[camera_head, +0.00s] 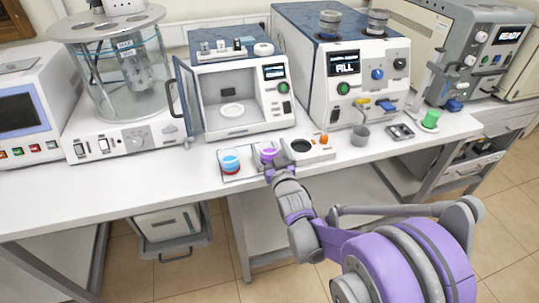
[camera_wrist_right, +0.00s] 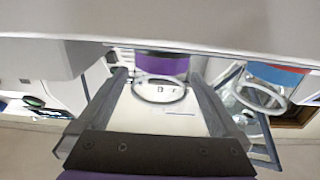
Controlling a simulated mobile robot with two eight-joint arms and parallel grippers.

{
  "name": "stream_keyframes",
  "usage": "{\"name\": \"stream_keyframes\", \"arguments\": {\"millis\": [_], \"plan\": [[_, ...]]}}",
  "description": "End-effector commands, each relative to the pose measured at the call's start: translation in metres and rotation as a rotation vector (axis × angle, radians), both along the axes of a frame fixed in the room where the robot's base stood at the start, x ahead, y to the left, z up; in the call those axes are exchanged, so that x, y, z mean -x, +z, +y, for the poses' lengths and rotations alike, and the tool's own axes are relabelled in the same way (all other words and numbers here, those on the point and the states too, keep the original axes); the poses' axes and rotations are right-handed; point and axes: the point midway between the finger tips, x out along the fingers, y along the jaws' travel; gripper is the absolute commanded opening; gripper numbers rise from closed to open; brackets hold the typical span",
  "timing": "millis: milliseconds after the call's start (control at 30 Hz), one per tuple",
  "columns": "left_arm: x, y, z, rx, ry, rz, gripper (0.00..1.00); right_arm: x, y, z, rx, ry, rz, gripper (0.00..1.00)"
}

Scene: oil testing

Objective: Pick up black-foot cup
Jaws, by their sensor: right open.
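The cup with purple contents (camera_head: 268,154) stands on a small tray (camera_head: 232,178) near the table's front edge. In the right wrist view, which is upside down, this cup (camera_wrist_right: 161,65) shows a clear rim, a purple band and a dark strip at its foot. My right gripper (camera_head: 272,166) is at the cup's front side in the head view. In the wrist view its two fingers (camera_wrist_right: 157,85) are open, with the cup between them in the picture. I cannot tell whether they touch it. Beside it stands a blue cup with a red foot (camera_head: 230,161). My left gripper is out of view.
A white device with a dark round opening (camera_head: 300,146) stands just right of the purple cup. A grey cup (camera_head: 360,135) and a green cup (camera_head: 431,118) are further right. Behind is an open-door oven (camera_head: 240,80). The table's left front (camera_head: 90,195) is clear.

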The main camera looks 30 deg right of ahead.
Motion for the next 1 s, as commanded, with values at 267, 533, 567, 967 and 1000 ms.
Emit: {"name": "stream_keyframes", "arguments": {"millis": [267, 533, 567, 967, 1000], "plan": [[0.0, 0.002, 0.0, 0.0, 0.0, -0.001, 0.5, -0.029, -0.002, -0.008, 0.001, 0.0, 0.0, 1.0], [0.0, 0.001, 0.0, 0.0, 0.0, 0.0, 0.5, -0.029, -0.002, -0.008, 0.001, 0.0, 0.001, 0.89], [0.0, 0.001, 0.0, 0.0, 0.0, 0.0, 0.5, -0.029, -0.002, -0.008, 0.001, 0.0, 0.001, 0.84], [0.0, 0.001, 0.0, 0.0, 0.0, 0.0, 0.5, -0.029, -0.002, -0.007, 0.001, 0.0, 0.0, 0.12], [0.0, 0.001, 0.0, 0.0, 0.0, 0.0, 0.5, -0.029, -0.001, -0.007, 0.001, 0.0, 0.0, 0.11]]}}
